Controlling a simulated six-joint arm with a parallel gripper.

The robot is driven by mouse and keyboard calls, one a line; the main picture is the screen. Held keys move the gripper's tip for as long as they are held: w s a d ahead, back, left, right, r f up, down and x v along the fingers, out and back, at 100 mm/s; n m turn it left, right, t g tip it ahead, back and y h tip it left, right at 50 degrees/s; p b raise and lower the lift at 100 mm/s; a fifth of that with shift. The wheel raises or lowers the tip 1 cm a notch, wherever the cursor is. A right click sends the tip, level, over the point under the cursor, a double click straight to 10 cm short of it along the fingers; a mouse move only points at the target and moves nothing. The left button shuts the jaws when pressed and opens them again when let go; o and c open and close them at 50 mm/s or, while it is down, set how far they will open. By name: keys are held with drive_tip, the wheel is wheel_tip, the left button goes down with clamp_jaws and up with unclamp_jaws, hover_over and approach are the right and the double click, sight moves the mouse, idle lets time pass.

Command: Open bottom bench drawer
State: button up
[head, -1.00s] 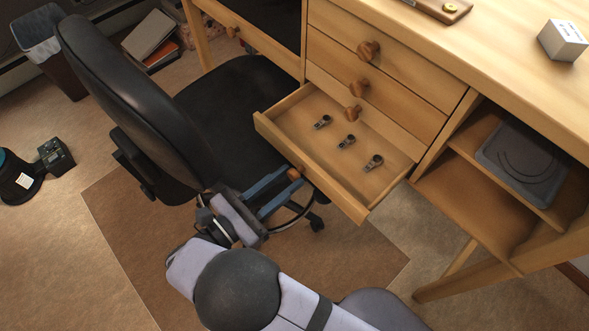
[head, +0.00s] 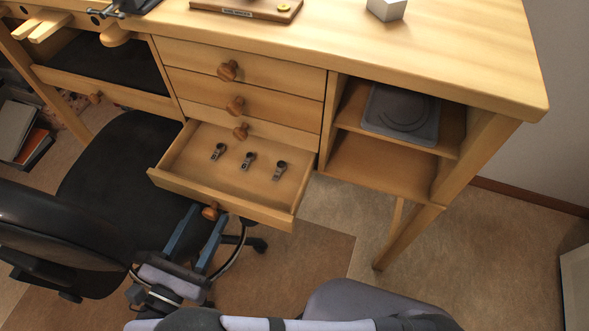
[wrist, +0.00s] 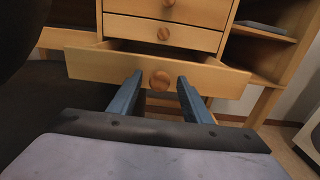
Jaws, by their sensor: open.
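The bottom bench drawer (head: 225,198) is pulled well out from the wooden bench, and its inside shows. Several small dark metal parts (head: 249,161) lie in it. Its round wooden knob (head: 210,212) is on the front face; it also shows in the wrist view (wrist: 160,80). My gripper (head: 206,215) has its two blue fingers apart, one toward each side of the knob. In the wrist view the fingers (wrist: 158,82) are spread, with the knob showing in the gap between them. Whether the tips reach past the knob is hard to tell.
Closed drawers with knobs (head: 227,71) sit above. A black office chair (head: 60,240) stands at the left, close to my gripper. Open shelves (head: 385,165) holding a grey item (head: 400,113) are on the right.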

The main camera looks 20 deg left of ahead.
sight(239, 168)
drive_tip(key=w+b, duration=0.3)
drive_tip(key=w, duration=1.3)
drive_tip(key=shift+w+d, duration=0.1)
drive_tip(key=shift+w, duration=0.2)
drive_tip(key=s+p, duration=0.1)
drive_tip(key=s, duration=0.6)
drive_tip(key=shift+s, duration=0.15)
drive_tip(key=w+d+r+m+h+p, duration=0.1)
drive_tip(key=d, duration=0.1)
drive_tip(key=w+d+r+g+h+p, duration=0.1)
drive_tip(key=p, duration=0.1)
drive_tip(key=w+d+r+m+g+h+p, duration=0.1)
drive_tip(key=w+d+r, duration=0.1)
drive_tip(key=shift+d+m, duration=0.3)
drive_tip(key=shift+d, duration=0.05)
drive_tip(key=d+r+m+g+h+p, duration=0.1)
drive_tip(key=d+r+m+g+p, duration=0.4)
drive_tip(key=d+p, duration=0.2)
drive_tip(key=d+r+m+g+h+p, duration=0.2)
drive_tip(key=d+r+m+g+p, duration=0.2)
drive_tip(key=d, duration=0.8)
drive_tip(key=shift+w+d+r+m+g+h+p, duration=0.2)
drive_tip(key=shift+r+m+g+h+p, duration=0.15)
drive_tip(key=shift+r+g+p, duration=1.05)
drive_tip(key=shift+f+t, duration=0.3)
drive_tip(key=shift+t, duration=0.1)
